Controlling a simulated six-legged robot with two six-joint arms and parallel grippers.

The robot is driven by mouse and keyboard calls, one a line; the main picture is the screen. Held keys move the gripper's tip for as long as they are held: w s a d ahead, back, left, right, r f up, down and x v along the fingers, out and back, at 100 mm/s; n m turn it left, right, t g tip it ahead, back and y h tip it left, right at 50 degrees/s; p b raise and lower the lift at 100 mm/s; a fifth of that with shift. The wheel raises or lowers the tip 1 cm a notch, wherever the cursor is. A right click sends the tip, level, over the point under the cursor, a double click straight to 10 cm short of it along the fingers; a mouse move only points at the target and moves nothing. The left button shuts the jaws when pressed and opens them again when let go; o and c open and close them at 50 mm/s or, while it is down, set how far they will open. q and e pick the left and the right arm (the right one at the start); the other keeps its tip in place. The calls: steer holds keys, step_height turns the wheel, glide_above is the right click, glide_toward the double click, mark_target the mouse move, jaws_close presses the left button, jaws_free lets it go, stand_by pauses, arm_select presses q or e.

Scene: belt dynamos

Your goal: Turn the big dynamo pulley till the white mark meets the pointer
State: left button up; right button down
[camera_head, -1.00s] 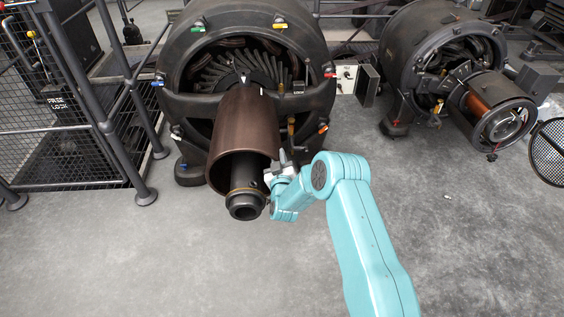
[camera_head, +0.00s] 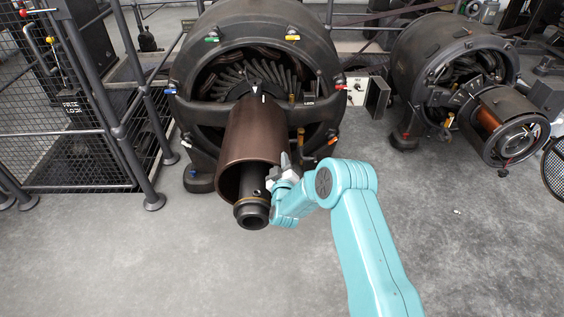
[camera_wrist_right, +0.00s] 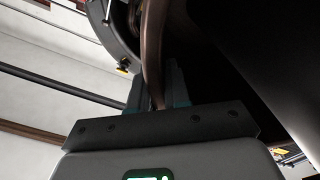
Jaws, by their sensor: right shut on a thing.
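The big pulley, a brown metal drum (camera_head: 250,135), sticks out from the front of the large dark dynamo (camera_head: 325,75) in the head view. A small pale upright tip (camera_head: 254,89) shows at the drum's upper back edge, with another pale spot close to its right. Which is the white mark and which the pointer is too small to tell. My right gripper (camera_head: 283,166) is at the right side of the drum's open front rim. In the right wrist view my right gripper's fingers (camera_wrist_right: 154,90) are shut on the curved brown rim (camera_wrist_right: 152,60). My left gripper is not in view.
A dark shaft end (camera_head: 252,213) juts out of the drum's front. A second, smaller dynamo (camera_head: 440,60) stands at the right. Dark railings (camera_head: 122,130) and a mesh panel (camera_head: 50,110) stand at the left. The grey floor in front is clear.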

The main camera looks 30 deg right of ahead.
steer(key=c, duration=1.2)
jaws_free()
steer(key=p+v, duration=0.2)
steer(key=v, duration=1.4)
steer(key=shift+s+p, duration=0.2)
steer(key=shift+p, duration=0.15)
